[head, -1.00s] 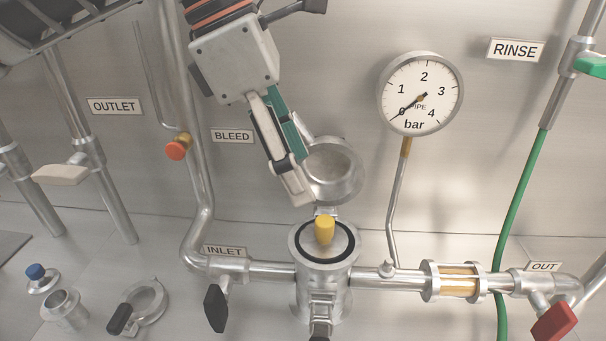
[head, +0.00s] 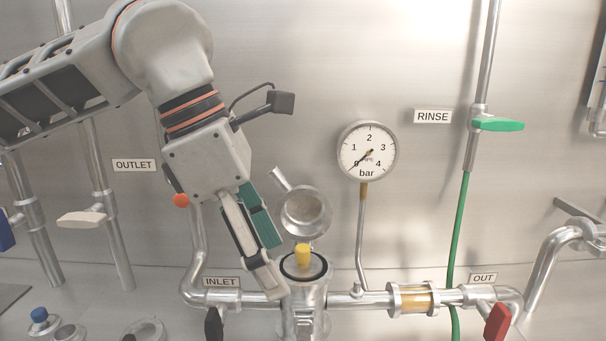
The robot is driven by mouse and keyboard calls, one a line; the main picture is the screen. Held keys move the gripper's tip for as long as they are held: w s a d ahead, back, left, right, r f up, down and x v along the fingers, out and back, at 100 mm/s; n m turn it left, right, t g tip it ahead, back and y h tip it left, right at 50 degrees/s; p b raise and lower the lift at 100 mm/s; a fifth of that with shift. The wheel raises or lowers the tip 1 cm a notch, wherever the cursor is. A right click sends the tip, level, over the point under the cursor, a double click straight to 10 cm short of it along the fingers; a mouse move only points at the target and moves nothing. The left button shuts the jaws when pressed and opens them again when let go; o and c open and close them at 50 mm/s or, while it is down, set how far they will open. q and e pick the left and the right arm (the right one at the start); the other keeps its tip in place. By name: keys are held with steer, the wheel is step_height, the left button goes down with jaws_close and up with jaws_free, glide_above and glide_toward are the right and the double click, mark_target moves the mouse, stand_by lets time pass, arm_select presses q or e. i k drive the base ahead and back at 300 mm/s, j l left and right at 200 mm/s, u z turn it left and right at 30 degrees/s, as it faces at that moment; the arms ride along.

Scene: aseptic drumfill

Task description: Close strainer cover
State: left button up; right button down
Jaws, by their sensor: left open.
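The strainer (head: 303,305) is an upright metal pot in the pipe line, low in the middle of the head view. The strainer cover (head: 305,210), a round metal cap with a bar sticking up to the left, stands swung open behind the mouth. My left gripper (head: 273,267) points down, open, just left of the mouth and below the cover. It appears empty; whether it touches the strainer I cannot tell. My right gripper is out of the picture.
A pressure gauge (head: 368,151) on a thin pipe stands right of the cover. A black valve handle (head: 214,324) hangs below the INLET label, and a red handle (head: 497,322) is at OUT. A sight glass (head: 413,299) sits in the right pipe. Loose fittings lie lower left.

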mark_target(303, 213)
steer(key=k, duration=1)
